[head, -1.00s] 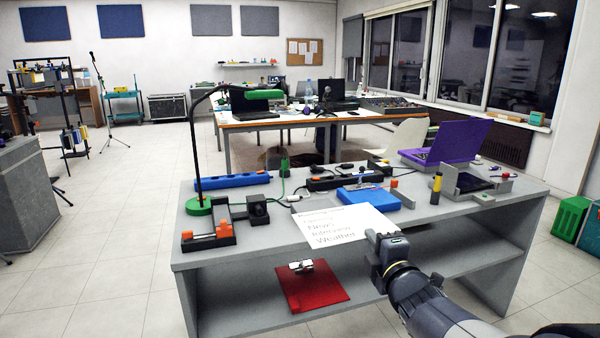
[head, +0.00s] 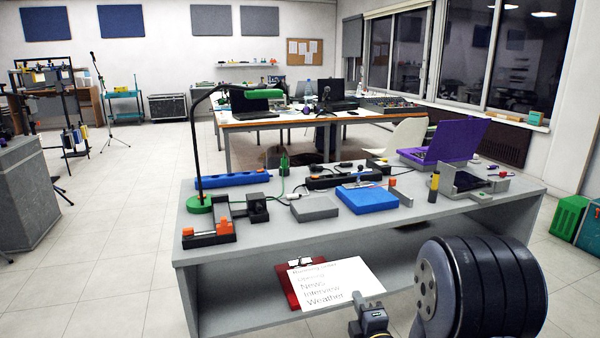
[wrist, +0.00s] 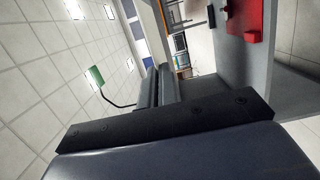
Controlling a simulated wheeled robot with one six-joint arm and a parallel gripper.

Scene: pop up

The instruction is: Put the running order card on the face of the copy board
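The running order card (head: 340,282) is a white sheet with printed lines such as "News", "Interview" and "Weather". My gripper (head: 368,309) is shut on its lower right edge and holds it in front of the desk's lower shelf. A red board with a metal clip, which looks like the copy board (head: 286,284), is on that shelf. The card covers most of the board from the head camera, and I cannot tell whether they touch. In the wrist view my gripper fingers (wrist: 153,88) are close together, and the card cannot be made out.
The grey desk top (head: 262,236) overhangs the lower shelf (head: 240,297). On top are a green lamp (head: 199,204), a blue box (head: 367,198), a grey block (head: 314,208) and a purple laptop (head: 440,150). The left part of the shelf is clear.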

